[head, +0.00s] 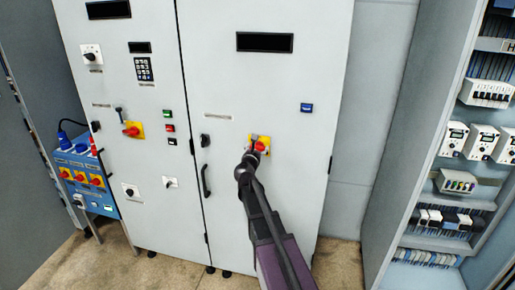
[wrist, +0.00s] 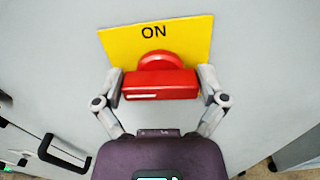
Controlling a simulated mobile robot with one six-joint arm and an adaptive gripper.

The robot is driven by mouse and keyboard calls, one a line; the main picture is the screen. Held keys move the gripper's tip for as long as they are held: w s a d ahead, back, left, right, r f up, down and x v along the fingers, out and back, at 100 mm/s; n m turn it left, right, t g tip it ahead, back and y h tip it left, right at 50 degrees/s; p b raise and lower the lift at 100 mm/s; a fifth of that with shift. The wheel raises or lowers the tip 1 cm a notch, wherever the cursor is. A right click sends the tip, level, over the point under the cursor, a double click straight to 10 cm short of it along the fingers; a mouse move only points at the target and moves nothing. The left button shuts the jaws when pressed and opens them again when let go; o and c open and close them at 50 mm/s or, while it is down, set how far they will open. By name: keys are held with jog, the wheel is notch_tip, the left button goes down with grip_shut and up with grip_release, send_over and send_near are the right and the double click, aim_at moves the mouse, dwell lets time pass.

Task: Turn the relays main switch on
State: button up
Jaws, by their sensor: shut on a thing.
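A red rotary switch (wrist: 160,84) sits on a yellow plate (wrist: 112,40) on the right cabinet door. The plate carries the word ON above the knob. The knob's bar lies nearly level in the wrist view, with a white mark on its left part. My gripper (wrist: 161,87) is shut on the bar, one finger at each end. In the head view my gripper (head: 254,146) partly covers the knob, and the yellow plate (head: 264,139) shows around it. Any lower lettering on the plate is hidden.
A black door handle (head: 205,181) is left of my gripper. Another red switch on yellow (head: 132,130) is on the left door. A blue socket box (head: 82,178) stands at far left. An open cabinet with relays (head: 463,140) is at right. The floor between is clear.

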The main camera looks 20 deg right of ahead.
jog(key=m, duration=0.4)
jog(key=shift+d+m, duration=0.1)
jog(key=shift+m, duration=0.2)
jog(key=m, duration=0.4)
jog(key=shift+s+d+f+m, duration=0.1)
jog(key=shift+m, duration=0.2)
jog(key=m, duration=0.4)
jog(key=shift+f, duration=0.15)
jog(key=shift+d+f+m+b, duration=0.1)
jog(key=shift+m+b, duration=0.25)
jog(key=shift+m, duration=1.65)
jog(key=shift+s, duration=0.1)
jog(key=o, duration=0.8)
